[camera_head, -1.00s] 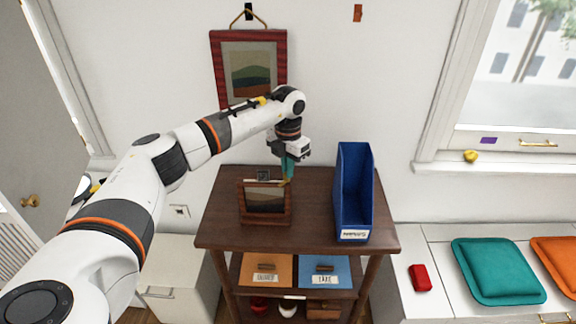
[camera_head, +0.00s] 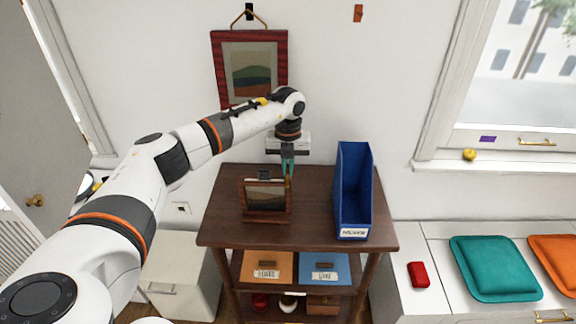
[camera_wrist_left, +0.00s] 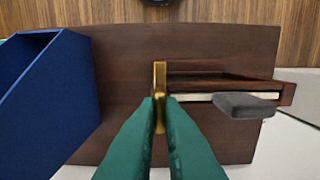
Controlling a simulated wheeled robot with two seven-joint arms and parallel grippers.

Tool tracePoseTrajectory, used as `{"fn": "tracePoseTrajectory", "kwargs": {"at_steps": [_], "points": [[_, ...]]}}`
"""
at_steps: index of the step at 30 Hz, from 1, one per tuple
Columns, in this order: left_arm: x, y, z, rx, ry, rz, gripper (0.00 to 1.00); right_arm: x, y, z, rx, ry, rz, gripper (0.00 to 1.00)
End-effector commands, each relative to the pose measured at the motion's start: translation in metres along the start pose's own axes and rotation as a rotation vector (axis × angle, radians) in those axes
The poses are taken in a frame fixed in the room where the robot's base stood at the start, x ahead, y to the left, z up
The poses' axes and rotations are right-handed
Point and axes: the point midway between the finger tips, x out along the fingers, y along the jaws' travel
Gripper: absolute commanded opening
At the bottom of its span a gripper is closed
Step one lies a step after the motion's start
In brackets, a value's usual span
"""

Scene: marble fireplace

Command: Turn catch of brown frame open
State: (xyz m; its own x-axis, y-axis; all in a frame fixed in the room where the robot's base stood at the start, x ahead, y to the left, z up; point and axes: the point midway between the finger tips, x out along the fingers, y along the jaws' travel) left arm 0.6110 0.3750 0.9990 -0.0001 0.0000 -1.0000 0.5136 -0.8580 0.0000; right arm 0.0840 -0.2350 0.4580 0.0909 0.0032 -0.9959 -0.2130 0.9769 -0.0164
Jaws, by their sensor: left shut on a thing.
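The brown frame (camera_head: 266,201) stands upright on the top of the dark wooden shelf unit, with a picture in it. In the left wrist view the frame (camera_wrist_left: 215,84) is seen from above, with a dark grey piece (camera_wrist_left: 246,105) sticking out from its back. The brass catch (camera_wrist_left: 160,84) is at the frame's end. My left gripper (camera_head: 288,172) comes down from above behind the frame's right end. Its green fingers (camera_wrist_left: 160,110) are shut on the catch. My right gripper is not in view.
A blue magazine holder (camera_head: 353,195) stands to the right on the same wooden top (camera_head: 310,225). A red-framed picture (camera_head: 250,70) hangs on the wall behind my arm. Drawers with orange and blue fronts are below. A red object (camera_head: 419,275) lies on the white bench.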

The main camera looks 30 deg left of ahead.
Motion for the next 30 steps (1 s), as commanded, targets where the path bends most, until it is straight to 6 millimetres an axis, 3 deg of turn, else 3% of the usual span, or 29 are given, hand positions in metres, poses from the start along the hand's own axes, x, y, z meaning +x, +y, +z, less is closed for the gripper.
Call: {"fn": "tracePoseTrajectory", "kwargs": {"at_steps": [16, 18, 21, 30], "points": [[-0.0003, 0.0003, 0.0001, -0.026, 0.000, 0.001, 0.00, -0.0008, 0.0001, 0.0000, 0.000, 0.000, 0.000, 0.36], [-0.0003, 0.0003, 0.0001, -0.026, 0.000, 0.001, 0.16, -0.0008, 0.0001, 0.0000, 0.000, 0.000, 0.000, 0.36], [-0.0003, 0.0003, 0.0001, -0.026, 0.000, 0.001, 0.30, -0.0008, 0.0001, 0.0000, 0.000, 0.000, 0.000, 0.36], [-0.0017, 0.0002, -0.0001, -0.026, 0.000, 0.001, 0.30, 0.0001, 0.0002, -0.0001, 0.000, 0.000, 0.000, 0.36]]}}
